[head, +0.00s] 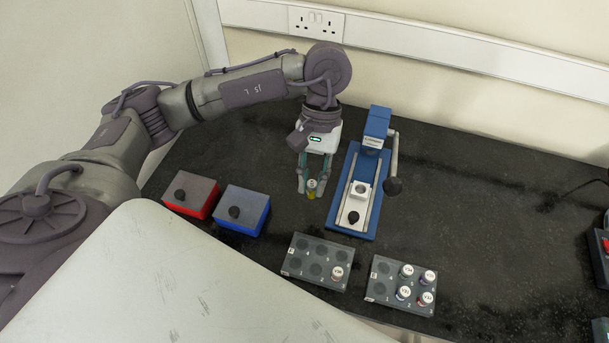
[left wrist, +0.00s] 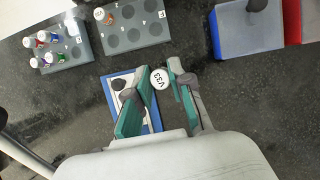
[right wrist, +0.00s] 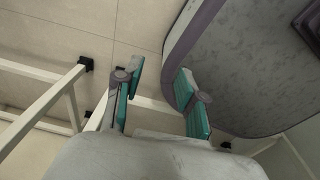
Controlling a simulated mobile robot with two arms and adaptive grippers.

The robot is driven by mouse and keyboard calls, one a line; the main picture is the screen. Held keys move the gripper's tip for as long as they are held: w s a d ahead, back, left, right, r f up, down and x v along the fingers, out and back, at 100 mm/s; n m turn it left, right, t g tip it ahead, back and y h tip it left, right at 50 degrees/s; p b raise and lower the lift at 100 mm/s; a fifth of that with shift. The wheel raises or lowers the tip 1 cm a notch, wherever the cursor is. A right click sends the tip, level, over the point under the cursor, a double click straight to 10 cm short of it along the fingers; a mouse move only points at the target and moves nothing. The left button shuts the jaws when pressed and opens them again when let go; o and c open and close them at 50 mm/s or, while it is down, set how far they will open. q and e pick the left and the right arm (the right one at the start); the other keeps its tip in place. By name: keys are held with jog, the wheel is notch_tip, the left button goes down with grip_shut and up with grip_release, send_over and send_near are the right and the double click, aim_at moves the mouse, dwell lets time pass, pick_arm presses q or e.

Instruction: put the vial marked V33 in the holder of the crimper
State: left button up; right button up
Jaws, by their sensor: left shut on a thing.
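The vial marked V33 (head: 311,188) has a white cap and a yellowish body. My left gripper (head: 311,190) is shut on it and holds it upright, just left of the crimper. In the left wrist view the cap of the V33 vial (left wrist: 160,79) shows its label between the fingers of my left gripper (left wrist: 160,82). The crimper (head: 361,190) is blue, with a lever on its right side. Its white holder (head: 360,191) sits on the slide and looks empty. My right gripper (right wrist: 160,82) is open and empty, away from the bench.
A grey rack (head: 318,262) holds one vial at its right end. Another grey rack (head: 401,286) holds several vials.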

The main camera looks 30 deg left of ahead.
pick_arm(q)
jog(key=shift+w+f+n, duration=0.1)
jog(key=shift+w+n, duration=0.25)
jog(key=shift+n, duration=0.25)
jog(key=shift+w+d+f+n+t+h+p, duration=0.35)
jog(key=shift+w+d+f+n+t, duration=0.75)
jog(key=shift+n, duration=2.3)
jog(key=shift+w+d+f+n+t+h+p, duration=0.2)
jog(key=shift+w+d+f+n+t+h, duration=0.35)
jog(key=shift+w+d+n+t, duration=1.95)
jog(key=shift+w+a+f+n+g+h+p, duration=0.1)
jog(key=shift+w+f+n+g+h+p, duration=0.5)
jog(key=shift+n, duration=3.7)
pick_arm(e)
jog(key=shift+w+a+r+b, duration=0.4)
jog(key=shift+a+r, duration=0.3)
jog(key=shift+r, duration=0.15)
pick_arm(q)
jog(key=shift+w+f+t, duration=0.2)
jog(key=shift+w+t, duration=0.1)
pick_arm(e)
jog(key=shift+f, duration=0.2)
jog(key=shift+d, duration=0.15)
pick_arm(q)
jog(key=shift+b, duration=0.35)
pick_arm(e)
jog(key=shift+f, duration=0.25)
